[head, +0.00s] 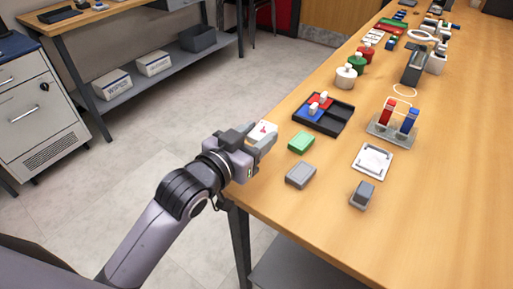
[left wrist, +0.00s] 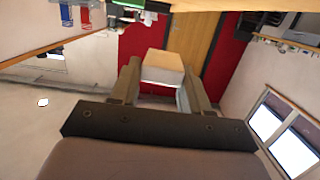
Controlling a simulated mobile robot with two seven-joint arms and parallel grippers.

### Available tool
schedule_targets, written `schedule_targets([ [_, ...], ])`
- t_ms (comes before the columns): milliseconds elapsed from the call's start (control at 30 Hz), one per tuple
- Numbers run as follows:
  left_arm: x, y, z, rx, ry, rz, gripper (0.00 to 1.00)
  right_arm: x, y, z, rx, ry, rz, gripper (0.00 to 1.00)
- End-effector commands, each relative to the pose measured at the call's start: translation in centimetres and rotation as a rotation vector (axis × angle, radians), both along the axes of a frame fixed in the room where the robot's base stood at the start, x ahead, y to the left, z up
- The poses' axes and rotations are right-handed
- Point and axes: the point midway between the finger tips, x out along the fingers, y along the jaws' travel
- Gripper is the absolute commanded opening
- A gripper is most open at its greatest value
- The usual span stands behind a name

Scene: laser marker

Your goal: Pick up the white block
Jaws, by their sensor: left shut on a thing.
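The white block (head: 263,132) has a small red mark on one face. In the head view it is at the end of my left gripper (head: 252,139), over the left edge of the wooden table. In the left wrist view the block (left wrist: 162,66) sits between the two fingers of the left gripper (left wrist: 158,90), which is shut on it. Whether the block still touches the table cannot be told for certain. My right gripper is not in either view.
On the table (head: 460,230) are a green block (head: 301,142), a grey block (head: 300,175), a black tray (head: 341,117), a white square plate (head: 372,161), a small grey object (head: 362,194) and a rack (head: 393,131) with red and blue pieces. The front right of the table is clear.

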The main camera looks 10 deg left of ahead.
Motion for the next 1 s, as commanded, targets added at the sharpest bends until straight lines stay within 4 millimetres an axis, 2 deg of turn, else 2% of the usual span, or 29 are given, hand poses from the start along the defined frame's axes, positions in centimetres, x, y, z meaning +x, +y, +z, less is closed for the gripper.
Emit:
schedule_targets([
  [33, 0.1, 0.0, 1.9, -0.003, -0.008, 0.000, 0.16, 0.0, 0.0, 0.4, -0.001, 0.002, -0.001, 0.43],
  [200, 0.0, 0.0, 6.7, -0.002, -0.009, 0.000, 0.16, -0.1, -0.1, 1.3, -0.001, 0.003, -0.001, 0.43],
  [400, 0.0, 0.0, 11.1, -0.003, -0.006, 0.000, 0.16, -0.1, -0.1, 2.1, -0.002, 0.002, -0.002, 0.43],
  [500, 0.0, 0.0, 12.5, -0.003, -0.004, -0.001, 0.16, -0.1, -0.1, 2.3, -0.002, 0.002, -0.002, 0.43],
  [633, 0.0, 0.0, 13.4, -0.001, -0.002, 0.002, 0.16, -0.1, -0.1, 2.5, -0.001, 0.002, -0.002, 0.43],
  [733, 0.0, 0.4, 13.1, -0.002, 0.003, 0.017, 0.16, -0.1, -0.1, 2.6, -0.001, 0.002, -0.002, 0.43],
  [867, -0.3, 1.6, 11.5, -0.003, 0.008, 0.062, 0.16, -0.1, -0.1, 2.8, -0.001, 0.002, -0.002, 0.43],
  [1000, -0.9, 3.6, 9.0, -0.003, 0.010, 0.134, 0.16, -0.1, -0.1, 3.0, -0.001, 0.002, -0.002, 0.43],
])
